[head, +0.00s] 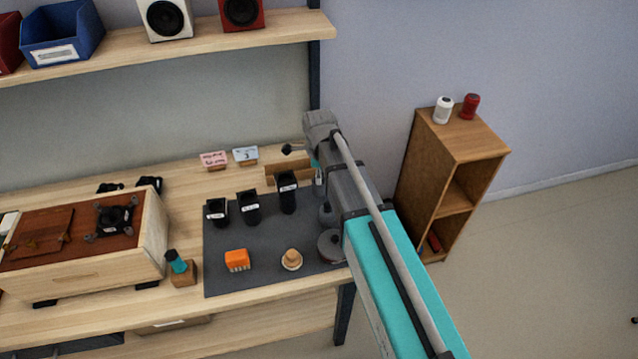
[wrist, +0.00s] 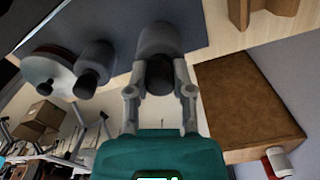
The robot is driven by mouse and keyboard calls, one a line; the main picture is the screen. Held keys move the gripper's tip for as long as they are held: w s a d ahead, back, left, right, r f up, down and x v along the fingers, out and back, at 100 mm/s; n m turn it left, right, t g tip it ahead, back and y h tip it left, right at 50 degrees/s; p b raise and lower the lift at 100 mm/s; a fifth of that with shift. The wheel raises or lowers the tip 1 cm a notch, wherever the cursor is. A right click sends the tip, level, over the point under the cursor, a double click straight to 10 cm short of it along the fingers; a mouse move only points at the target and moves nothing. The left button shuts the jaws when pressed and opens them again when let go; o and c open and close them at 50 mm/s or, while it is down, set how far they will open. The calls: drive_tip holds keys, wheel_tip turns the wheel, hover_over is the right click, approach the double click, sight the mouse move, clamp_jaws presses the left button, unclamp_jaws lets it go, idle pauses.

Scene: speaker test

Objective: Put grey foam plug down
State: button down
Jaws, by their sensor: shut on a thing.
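The grey foam plug (wrist: 157,38) shows in the wrist view as a rounded grey cylinder with a dark near end. My gripper (wrist: 159,84) is shut on that dark end, one finger on each side. The plug is over or at the edge of the dark grey mat (head: 222,275); I cannot tell whether it touches. In the head view my arm hides most of the gripper and the plug.
A grey disc with a knob (head: 331,246) and a smaller grey cylinder (wrist: 97,58) stand near my gripper. Black labelled cups (head: 249,209), an orange block (head: 237,260) and a tan stepped piece (head: 291,260) stand on the mat. A wooden cabinet (head: 462,135) stands right of the bench.

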drive_tip(key=shift+f+b, duration=0.75)
drive_tip(key=shift+f, duration=0.3)
drive_tip(key=shift+f, duration=0.15)
drive_tip(key=c, duration=0.5)
unclamp_jaws()
wheel_tip(320, 180, up, 12)
drive_tip(key=p, duration=1.2)
drive_tip(key=shift+r, duration=0.2)
